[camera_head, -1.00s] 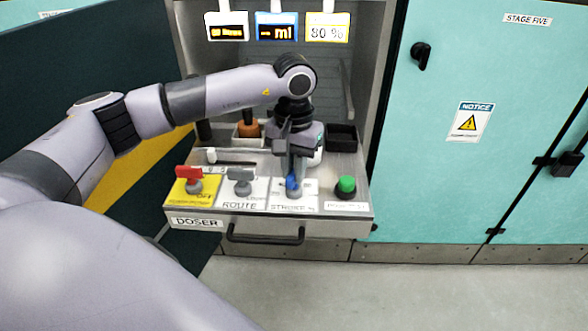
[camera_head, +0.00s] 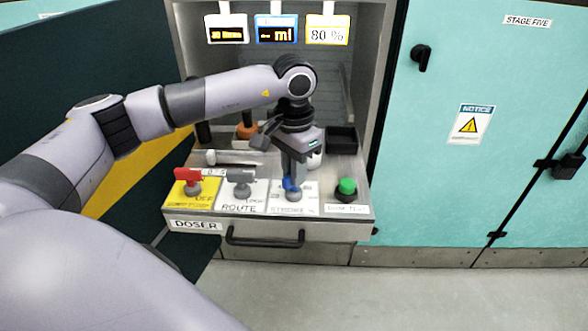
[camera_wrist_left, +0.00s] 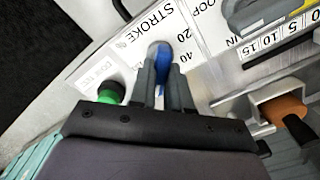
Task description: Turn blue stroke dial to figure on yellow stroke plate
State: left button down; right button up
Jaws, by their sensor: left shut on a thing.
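The blue stroke dial (camera_head: 289,185) sits on a white plate on the drawer-like DOSER panel. My left gripper (camera_head: 291,178) comes down on it from above and is shut on it, partly hiding it. In the left wrist view the blue dial (camera_wrist_left: 159,50) shows between the two fingers (camera_wrist_left: 163,78), beside the STROKE lettering and scale figures 20 and 40. The rest of the scale and the dial's exact pointing are hidden. The yellow-framed stroke plate (camera_head: 327,35) hangs at the top and reads 80 %. My right gripper is not in view.
A red dial (camera_head: 187,174) on a yellow plate and a grey ROUTE dial (camera_head: 241,175) are to the left. A green button (camera_head: 347,186) is close on the right. A black bin (camera_head: 342,140) and an orange-brown knob (camera_head: 247,130) stand behind. A black handle (camera_head: 265,238) is in front.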

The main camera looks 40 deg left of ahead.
pick_arm(q)
jog(key=c, duration=1.1)
grip_release()
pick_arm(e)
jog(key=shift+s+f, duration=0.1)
pick_arm(q)
notch_tip(320, 180, up, 7)
jog(key=shift+r+p, duration=0.15)
jog(key=shift+p, duration=0.35)
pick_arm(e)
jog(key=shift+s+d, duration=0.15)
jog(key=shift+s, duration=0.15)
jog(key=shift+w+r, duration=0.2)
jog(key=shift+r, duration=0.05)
